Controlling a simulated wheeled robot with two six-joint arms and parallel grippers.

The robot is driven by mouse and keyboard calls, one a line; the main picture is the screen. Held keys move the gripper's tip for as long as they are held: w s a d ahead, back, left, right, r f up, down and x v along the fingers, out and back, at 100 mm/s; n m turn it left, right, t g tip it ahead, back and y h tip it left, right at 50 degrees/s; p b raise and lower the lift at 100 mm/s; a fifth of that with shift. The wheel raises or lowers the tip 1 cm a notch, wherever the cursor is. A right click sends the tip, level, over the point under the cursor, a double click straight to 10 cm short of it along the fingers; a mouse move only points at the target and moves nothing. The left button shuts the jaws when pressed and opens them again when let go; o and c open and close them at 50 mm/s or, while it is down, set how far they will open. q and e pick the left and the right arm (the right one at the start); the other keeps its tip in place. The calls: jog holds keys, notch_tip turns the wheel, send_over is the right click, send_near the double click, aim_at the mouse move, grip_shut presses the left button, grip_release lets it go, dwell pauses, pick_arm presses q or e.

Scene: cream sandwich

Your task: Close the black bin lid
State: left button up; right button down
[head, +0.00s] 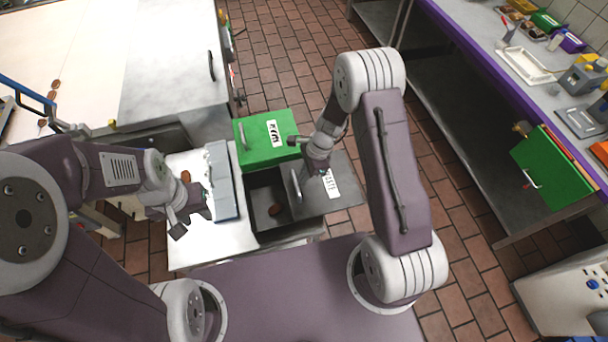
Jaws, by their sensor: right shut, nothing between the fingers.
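The black bin (262,227) stands low at the centre, and its opening shows a round brown piece (275,210) inside. Its dark grey lid (345,200), with a white label and a pale handle, is slid or swung to the right, leaving the left part of the bin uncovered. My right gripper (306,154) is shut and empty, over the upper part of the lid near its handle. Whether it touches the lid cannot be told. My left gripper (191,222) looks open and empty, left of the bin above a pale work surface.
A green-lidded bin (262,155) sits just behind the black bin. A grey-blue box (222,190) stands on the pale surface (200,255) to the left. A purple-edged counter (470,55) runs along the right. Tiled floor lies free between.

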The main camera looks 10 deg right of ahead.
jog(key=a+p, duration=0.2)
jog(key=a, duration=1.2)
jog(key=shift+s, duration=0.4)
jog(key=shift+r, duration=0.15)
